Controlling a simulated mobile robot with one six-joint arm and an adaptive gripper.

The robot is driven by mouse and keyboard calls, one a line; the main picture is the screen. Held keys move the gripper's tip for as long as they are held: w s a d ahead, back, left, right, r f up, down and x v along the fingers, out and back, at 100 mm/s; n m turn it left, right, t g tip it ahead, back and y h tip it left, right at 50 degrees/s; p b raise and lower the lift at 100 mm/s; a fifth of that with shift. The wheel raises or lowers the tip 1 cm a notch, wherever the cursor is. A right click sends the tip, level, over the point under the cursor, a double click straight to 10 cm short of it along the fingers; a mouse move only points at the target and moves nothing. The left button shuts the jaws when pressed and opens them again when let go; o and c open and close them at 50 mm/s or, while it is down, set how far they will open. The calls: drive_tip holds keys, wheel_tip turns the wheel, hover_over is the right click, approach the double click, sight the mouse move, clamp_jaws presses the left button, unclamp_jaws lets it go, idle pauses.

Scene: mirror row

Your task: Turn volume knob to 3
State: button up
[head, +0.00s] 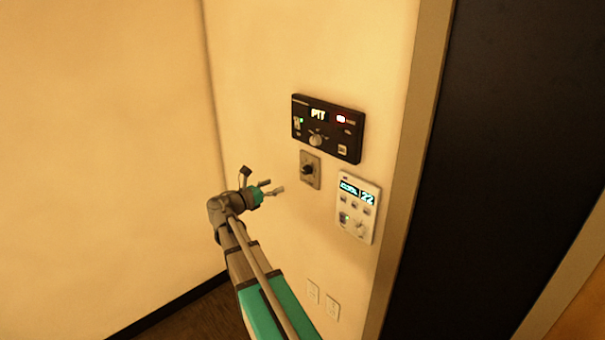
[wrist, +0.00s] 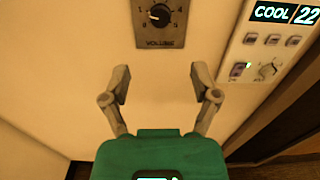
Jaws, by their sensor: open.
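The volume knob (wrist: 159,14) is a dark round knob on a small grey plate (wrist: 162,38) marked VOLUME, with numbers around it. It sits at the top of the wrist view, and its pointer's setting is hard to read. In the head view the knob (head: 307,170) is on the wall below a black panel. My gripper (wrist: 160,76) is open and empty, its two fingers spread below the plate in the wrist view. In the head view my gripper (head: 271,187) is left of the knob and apart from it.
A black panel (head: 327,128) reading PIT, with its own knob and switch, is above the plate. A white thermostat (head: 357,207) reading COOL 22 is at its lower right. Two wall plates (head: 323,299) are lower down. A door frame (head: 412,150) stands to the right.

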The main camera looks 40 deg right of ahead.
sight(304, 172)
drive_tip(key=d, duration=0.8)
drive_tip(key=w+d, duration=0.1)
drive_tip(key=d, duration=0.4)
clamp_jaws()
idle(0.4)
